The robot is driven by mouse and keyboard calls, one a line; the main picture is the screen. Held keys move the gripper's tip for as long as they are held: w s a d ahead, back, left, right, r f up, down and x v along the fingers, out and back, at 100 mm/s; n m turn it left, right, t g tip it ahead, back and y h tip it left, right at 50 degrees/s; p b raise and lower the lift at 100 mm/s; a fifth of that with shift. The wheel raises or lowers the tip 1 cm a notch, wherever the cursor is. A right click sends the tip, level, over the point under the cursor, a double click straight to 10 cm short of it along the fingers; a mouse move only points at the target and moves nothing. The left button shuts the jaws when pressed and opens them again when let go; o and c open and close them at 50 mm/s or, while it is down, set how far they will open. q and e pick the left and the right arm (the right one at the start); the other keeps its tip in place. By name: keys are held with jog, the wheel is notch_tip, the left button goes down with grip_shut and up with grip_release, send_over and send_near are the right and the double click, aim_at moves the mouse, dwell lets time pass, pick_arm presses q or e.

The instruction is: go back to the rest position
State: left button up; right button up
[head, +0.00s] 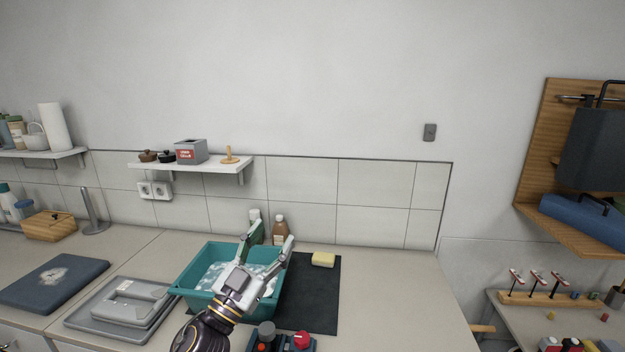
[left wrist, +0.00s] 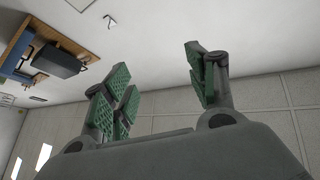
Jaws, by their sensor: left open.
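My left gripper (head: 266,244) is open and empty in the head view, raised in front of the teal basin (head: 183,282) and covering part of it. The basin stands on the counter and holds something whitish and foamy. In the left wrist view the green-padded fingers of my left gripper (left wrist: 160,85) are spread wide apart with nothing between them. Behind them are the plain wall and tiles. My right gripper is not in view.
A dark mat (head: 318,296) with a yellow sponge (head: 323,259) lies right of the basin. Two bottles stand behind it, one brown (head: 280,230). A grey tray (head: 100,325) and dark board (head: 52,281) lie left. The counter's right end (head: 400,300) is clear.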

pick_arm(q)
jog(key=s+a+f+n+g+y, duration=0.1)
jog(key=a+f+n+g+y, duration=0.2)
jog(key=a+f+n+y, duration=0.5)
jog(key=s+a+f+n+g+y, duration=0.15)
jog(key=a+f+y, duration=0.35)
jog(key=f, duration=0.7)
jog(key=s+f+m+g+h, duration=0.1)
jog(key=s+f+m+g, duration=0.1)
jog(key=s+f+g, duration=1.35)
jog(key=s+f+t, duration=0.1)
jog(key=s+f, duration=0.2)
jog(key=f, duration=0.9)
jog(key=s+f, duration=0.2)
jog(key=f, duration=1)
jog(key=s+f+t, duration=0.1)
jog(key=s+f, duration=0.2)
jog(key=f, duration=0.9)
jog(key=s+a+f, duration=0.2)
jog(key=s+f, duration=0.7)
jog(key=s, duration=0.2)
jog(key=s+a+f+g, duration=0.1)
jog(key=s+a+f, duration=0.1)
jog(key=s+f, duration=0.7)
jog(key=shift+s+a+f, duration=0.3)
jog(key=shift+s, duration=0.55)
